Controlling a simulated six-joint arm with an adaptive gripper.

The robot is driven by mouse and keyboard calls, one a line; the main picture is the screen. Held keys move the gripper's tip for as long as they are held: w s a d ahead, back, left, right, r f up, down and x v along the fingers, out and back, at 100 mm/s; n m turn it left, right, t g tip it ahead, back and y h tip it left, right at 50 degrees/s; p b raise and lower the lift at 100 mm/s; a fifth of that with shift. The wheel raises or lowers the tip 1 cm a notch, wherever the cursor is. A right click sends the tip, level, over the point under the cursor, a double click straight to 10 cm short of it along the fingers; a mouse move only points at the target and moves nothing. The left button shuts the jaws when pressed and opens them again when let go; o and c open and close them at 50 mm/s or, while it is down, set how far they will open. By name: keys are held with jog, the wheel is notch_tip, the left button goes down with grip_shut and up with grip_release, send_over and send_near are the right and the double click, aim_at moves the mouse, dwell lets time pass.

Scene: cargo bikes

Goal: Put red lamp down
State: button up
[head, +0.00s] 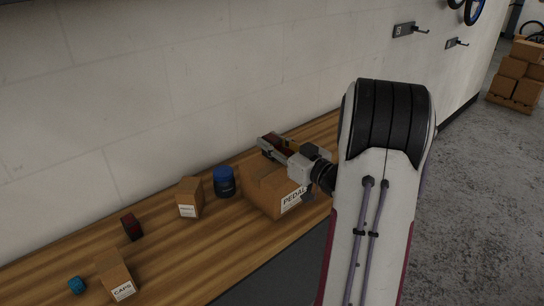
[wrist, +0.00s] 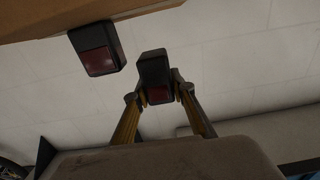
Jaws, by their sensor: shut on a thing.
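My gripper (wrist: 158,92) is shut on a small black lamp with a dark red face (wrist: 154,70); the yellow fingers press on its two sides. A second black lamp with a red face (wrist: 95,50) is close by on the left in the wrist view, against a brown surface along the top edge. In the head view my gripper (head: 283,149) is above and behind the pedal box (head: 262,190), with dark red showing near its fingers. Another small dark red lamp (head: 131,227) stands on the bench at the left, well away from my gripper.
The wooden bench (head: 60,262) runs along a pale block wall. It carries a blue jar (head: 224,182), a small carton (head: 189,197), a caps box (head: 114,275) and a teal item (head: 77,285). Bare wood lies between the red lamp and the small carton.

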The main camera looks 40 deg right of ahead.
aim_at(272, 157)
jog(key=shift+f, duration=0.35)
jog(key=shift+f, duration=1.9)
jog(key=shift+f, duration=0.1)
jog(key=o, duration=0.8)
jog(key=shift+o, duration=0.2)
jog(key=shift+s, duration=0.1)
jog(key=s, duration=1.1)
jog(key=shift+s, duration=0.4)
